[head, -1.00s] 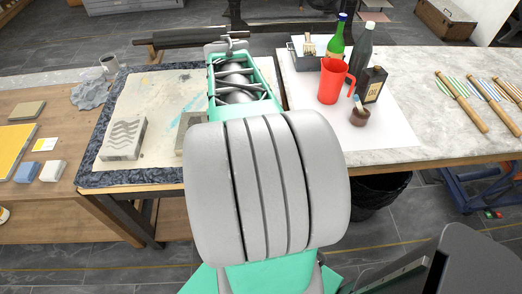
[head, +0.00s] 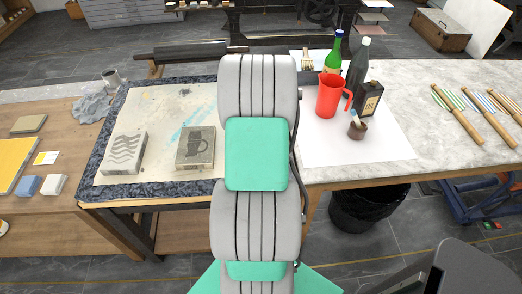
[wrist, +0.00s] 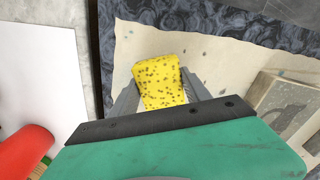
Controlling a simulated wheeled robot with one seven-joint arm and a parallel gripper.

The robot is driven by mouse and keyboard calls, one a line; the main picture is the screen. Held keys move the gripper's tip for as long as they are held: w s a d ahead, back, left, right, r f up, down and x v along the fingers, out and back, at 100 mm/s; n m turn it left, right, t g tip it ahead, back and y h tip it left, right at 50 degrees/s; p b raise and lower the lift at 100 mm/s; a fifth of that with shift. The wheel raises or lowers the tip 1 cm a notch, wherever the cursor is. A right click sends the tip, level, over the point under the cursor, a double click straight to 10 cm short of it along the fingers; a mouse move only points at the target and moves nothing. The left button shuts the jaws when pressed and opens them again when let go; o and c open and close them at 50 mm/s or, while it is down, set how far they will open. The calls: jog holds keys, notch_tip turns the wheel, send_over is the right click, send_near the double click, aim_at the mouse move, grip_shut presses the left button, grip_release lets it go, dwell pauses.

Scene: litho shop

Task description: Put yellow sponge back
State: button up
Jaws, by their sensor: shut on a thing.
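The yellow sponge (wrist: 160,82) with dark specks shows in the wrist view, between the two fingers of my gripper (wrist: 158,90). The fingers are shut on it, one at each side. Below it is the pale, stained top of the board with a dark speckled rim (wrist: 230,35). In the head view my own arm hides the gripper and the sponge. How high the sponge is above the board I cannot tell.
A stone block with a jug picture (head: 195,147) and one with wavy lines (head: 124,152) lie on the board. A yellow sheet (head: 14,160) lies left.

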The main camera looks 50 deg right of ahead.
jog(key=shift+f, duration=0.55)
jog(key=shift+f, duration=0.1)
jog(key=o, duration=1.3)
notch_tip(320, 180, up, 12)
jog(key=b, duration=0.1)
jog(key=w+a+r+n, duration=0.1)
jog(key=w+a+r, duration=0.15)
jog(key=a, duration=0.35)
jog(key=w+a+r+n, duration=0.1)
jog(key=w+a+r, duration=0.1)
jog(key=w+a, duration=0.3)
jog(key=s+a+n+t, duration=0.1)
jog(key=a, duration=0.7)
jog(key=s+a+n+t, duration=0.1)
jog(key=s+a, duration=0.1)
jog(key=a, duration=0.7)
jog(key=s+a+r+n+t, duration=0.1)
jog(key=a, duration=0.7)
jog(key=shift+s+a, duration=0.2)
jog(key=shift+a, duration=0.1)
